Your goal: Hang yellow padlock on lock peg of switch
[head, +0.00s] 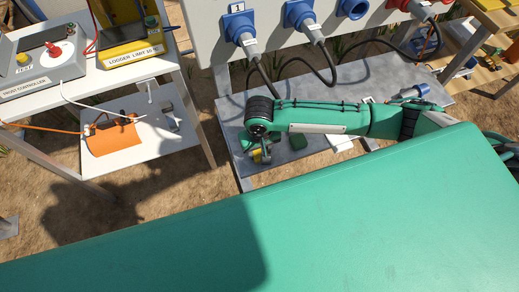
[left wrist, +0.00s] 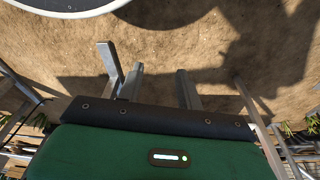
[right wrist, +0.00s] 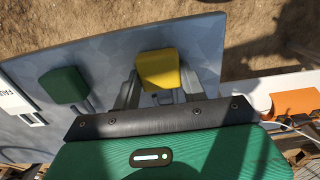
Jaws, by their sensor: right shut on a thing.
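The yellow padlock (right wrist: 158,70) is between the fingers of my right gripper (right wrist: 161,92), which is shut on it; its block-shaped body points away from the palm. In the head view the yellow padlock (head: 257,156) shows small below my right wrist, over the grey shelf (head: 300,168). I cannot tell whether it touches the shelf. A green padlock (right wrist: 64,85) lies beside it on the shelf. My left gripper (left wrist: 157,85) is open and empty over sandy ground. I cannot make out the switch's lock peg; a red knob (head: 57,50) sits on a grey controller box at the left.
A panel with blue sockets (head: 238,27) and hanging black cables stands above the shelf. A white bench (head: 165,72) at left holds a yellow logger (head: 128,38); its lower shelf holds an orange item (head: 113,139). A white labelled card (right wrist: 14,98) lies beyond the green padlock.

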